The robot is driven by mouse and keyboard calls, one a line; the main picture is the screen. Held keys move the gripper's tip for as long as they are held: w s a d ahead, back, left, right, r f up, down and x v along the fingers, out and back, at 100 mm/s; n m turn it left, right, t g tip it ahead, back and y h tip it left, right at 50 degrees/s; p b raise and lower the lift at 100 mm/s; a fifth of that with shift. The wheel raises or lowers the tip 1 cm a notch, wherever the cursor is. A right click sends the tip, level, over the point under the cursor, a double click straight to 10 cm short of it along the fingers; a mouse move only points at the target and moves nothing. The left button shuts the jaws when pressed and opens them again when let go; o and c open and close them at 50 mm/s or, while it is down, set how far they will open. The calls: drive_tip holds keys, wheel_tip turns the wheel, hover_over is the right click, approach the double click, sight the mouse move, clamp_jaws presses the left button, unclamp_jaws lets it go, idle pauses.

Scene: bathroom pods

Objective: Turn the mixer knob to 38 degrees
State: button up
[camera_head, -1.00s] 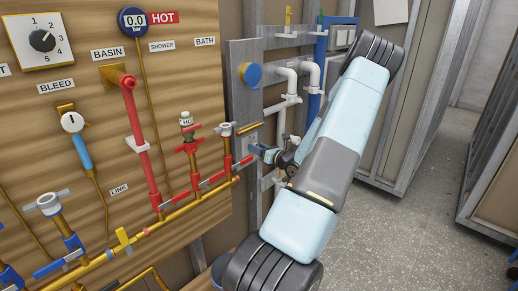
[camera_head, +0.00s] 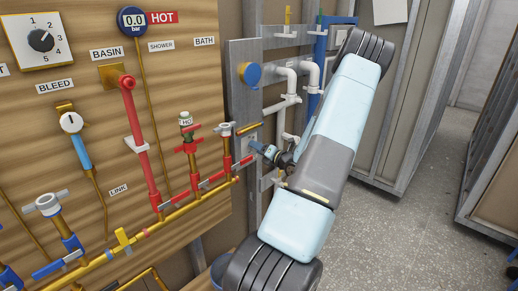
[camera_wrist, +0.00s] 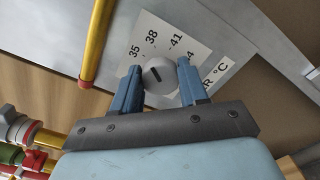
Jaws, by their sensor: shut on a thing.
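The mixer knob (camera_wrist: 160,75) is a round grey knob with a short dark mark on its face. It sits on a white scale plate (camera_wrist: 195,50) printed 35, 38, 41 and 44 with °C lettering. The dark mark looks slanted; I cannot tell exactly which number it points at. My gripper (camera_wrist: 160,82) has one blue finger on each side of the knob and is shut on it. In the head view my gripper (camera_head: 259,147) reaches the grey panel and hides the knob.
A brass pipe (camera_wrist: 97,40) runs close left of the fingers. Red pipes and valves (camera_head: 188,150) cover the wooden board at left. A blue round cap (camera_head: 250,74) and white pipes (camera_head: 288,90) are near my arm. Open floor (camera_head: 400,235) lies to the right.

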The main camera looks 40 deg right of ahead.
drive_tip(key=shift+s+d+f+m, duration=0.15)
drive_tip(key=shift+d+m, duration=0.05)
drive_tip(key=shift+m, duration=0.7)
drive_tip(key=o, duration=0.8)
drive_tip(key=shift+o, duration=1.3)
drive_tip(key=shift+a, duration=0.1)
drive_tip(key=s+d, duration=0.1)
drive_tip(key=s, duration=1.2)
drive_tip(key=shift+s, duration=0.3)
